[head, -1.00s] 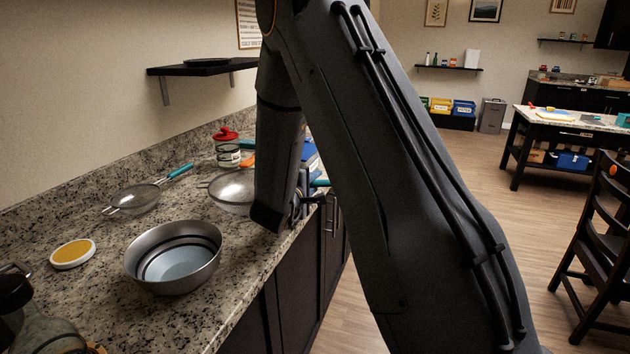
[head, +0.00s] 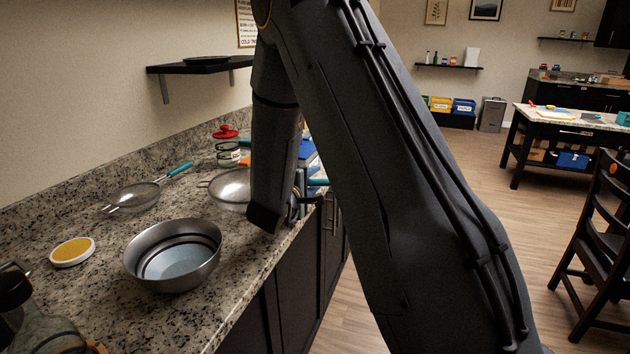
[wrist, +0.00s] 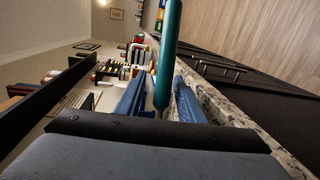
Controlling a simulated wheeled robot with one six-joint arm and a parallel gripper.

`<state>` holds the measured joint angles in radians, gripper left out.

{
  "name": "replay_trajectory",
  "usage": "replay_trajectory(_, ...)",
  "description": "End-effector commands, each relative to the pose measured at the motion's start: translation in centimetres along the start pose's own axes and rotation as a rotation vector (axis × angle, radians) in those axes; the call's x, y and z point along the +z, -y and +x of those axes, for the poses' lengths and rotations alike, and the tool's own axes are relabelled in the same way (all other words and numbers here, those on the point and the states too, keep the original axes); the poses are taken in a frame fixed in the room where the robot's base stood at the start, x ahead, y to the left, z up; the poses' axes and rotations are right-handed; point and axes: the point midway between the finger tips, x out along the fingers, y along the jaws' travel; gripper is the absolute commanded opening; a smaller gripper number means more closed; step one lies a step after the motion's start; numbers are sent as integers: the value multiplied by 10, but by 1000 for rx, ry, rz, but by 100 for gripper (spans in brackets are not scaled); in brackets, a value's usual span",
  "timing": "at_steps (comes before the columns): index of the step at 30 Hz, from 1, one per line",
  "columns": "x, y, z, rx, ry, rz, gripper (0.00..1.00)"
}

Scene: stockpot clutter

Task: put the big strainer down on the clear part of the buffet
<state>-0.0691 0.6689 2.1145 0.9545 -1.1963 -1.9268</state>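The big strainer (head: 229,188) has a mesh bowl low over the counter, partly hidden behind my arm. Its teal handle (head: 318,182) shows on the other side of my arm and stands large in the middle of the wrist view (wrist: 167,50). My gripper (head: 302,202) is at this handle, near the buffet's front edge, and appears shut on it; the fingertips are mostly hidden. I cannot tell whether the bowl touches the counter. The buffet (head: 105,235) is a speckled granite top over dark cabinets.
A steel bowl (head: 200,270) stands in front. Another strainer (head: 135,197) with a teal handle lies near the wall. A red-lidded jar (head: 228,150) stands behind. A dark wall shelf (head: 200,66) hangs above. Some counter between these is bare.

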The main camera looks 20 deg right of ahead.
Motion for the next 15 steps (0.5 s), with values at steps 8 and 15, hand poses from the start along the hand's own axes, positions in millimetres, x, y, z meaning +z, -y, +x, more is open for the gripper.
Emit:
replay_trajectory(8,-2,1,-58,0,-5,-1,35)
replay_trajectory(15,-1,0,-95,0,-3,0,35)
